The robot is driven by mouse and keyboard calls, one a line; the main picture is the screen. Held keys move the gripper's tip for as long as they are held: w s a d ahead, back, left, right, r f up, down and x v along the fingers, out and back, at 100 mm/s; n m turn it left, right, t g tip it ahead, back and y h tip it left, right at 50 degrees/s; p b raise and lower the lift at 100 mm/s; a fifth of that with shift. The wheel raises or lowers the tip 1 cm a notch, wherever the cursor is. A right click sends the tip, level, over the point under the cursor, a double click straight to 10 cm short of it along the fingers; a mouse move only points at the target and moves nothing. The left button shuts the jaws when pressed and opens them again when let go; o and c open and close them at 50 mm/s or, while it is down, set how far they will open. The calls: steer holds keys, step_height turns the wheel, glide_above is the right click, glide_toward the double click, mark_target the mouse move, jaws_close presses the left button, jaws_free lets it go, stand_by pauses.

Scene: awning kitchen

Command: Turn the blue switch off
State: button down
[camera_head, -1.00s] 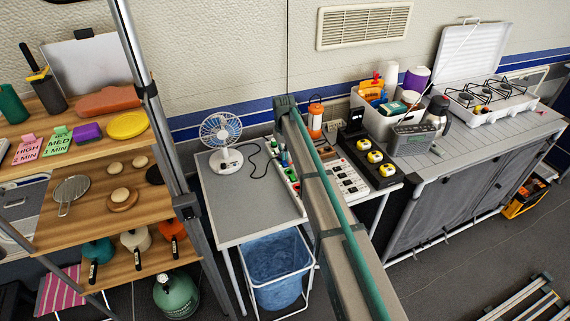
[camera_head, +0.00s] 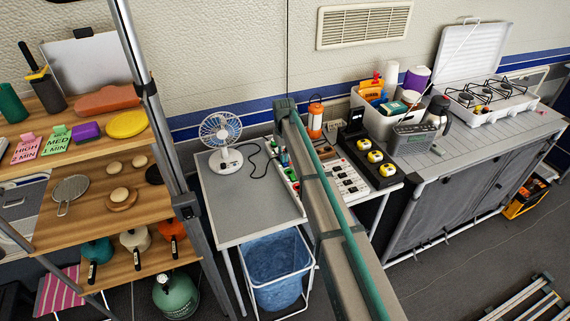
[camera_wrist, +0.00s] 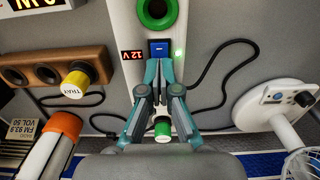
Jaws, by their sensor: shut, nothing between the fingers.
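In the wrist view the blue switch (camera_wrist: 159,48) sits on a white panel (camera_wrist: 123,20), with a small lit green light (camera_wrist: 179,53) beside it and a red 12 V display (camera_wrist: 132,55) on its other side. My gripper (camera_wrist: 159,66) is shut and empty. Its fingertips are right at the lower edge of the switch; I cannot tell whether they touch it. In the head view my arm covers part of the white panel (camera_head: 346,183), and the switch and my gripper cannot be made out.
A green-ringed socket (camera_wrist: 157,10) and a green knob (camera_wrist: 162,128) share the panel. A white fan (camera_head: 223,140) stands on the grey table (camera_head: 245,205) to the left. Loose black cables (camera_wrist: 215,85) lie nearby.

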steer(key=shift+f, duration=0.45)
steer(key=shift+r, duration=0.1)
steer(key=shift+r+p, duration=1.4)
steer(key=shift+r, duration=2.05)
